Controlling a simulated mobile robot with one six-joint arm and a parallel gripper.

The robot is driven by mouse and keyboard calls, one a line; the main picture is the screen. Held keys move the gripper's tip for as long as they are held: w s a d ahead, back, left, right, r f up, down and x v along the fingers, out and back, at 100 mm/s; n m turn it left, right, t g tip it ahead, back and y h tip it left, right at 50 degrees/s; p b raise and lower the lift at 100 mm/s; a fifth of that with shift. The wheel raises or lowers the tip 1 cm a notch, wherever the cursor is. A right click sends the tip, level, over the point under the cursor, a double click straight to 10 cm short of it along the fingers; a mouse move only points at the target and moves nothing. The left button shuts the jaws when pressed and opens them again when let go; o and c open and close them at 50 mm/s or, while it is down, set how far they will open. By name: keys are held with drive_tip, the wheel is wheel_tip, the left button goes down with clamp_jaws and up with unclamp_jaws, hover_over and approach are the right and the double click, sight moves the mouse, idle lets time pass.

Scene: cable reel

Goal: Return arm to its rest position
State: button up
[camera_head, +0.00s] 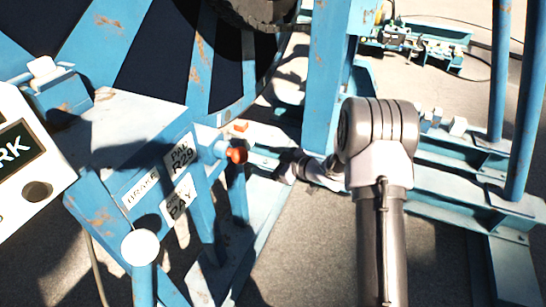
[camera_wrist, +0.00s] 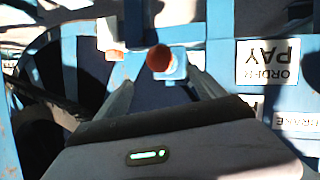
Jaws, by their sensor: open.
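My arm reaches up from the bottom of the head view, and its elbow stands in front of the blue frame. A red-orange knob (camera_wrist: 159,58) shows just beyond the fingertips, with a gap that I cannot judge. In the head view the same knob (camera_head: 236,155) sticks out from the blue panel (camera_head: 150,190), left of my gripper.
Labels such as "ORDER PAY" (camera_wrist: 268,62) are on the panel. The large blue reel (camera_head: 80,45) fills the upper left. Blue posts (camera_head: 526,110) and base beams are at right. Bare floor (camera_head: 300,250) lies in front.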

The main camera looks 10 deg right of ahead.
drive_tip(key=v, duration=0.3)
drive_tip(key=shift+r, duration=0.1)
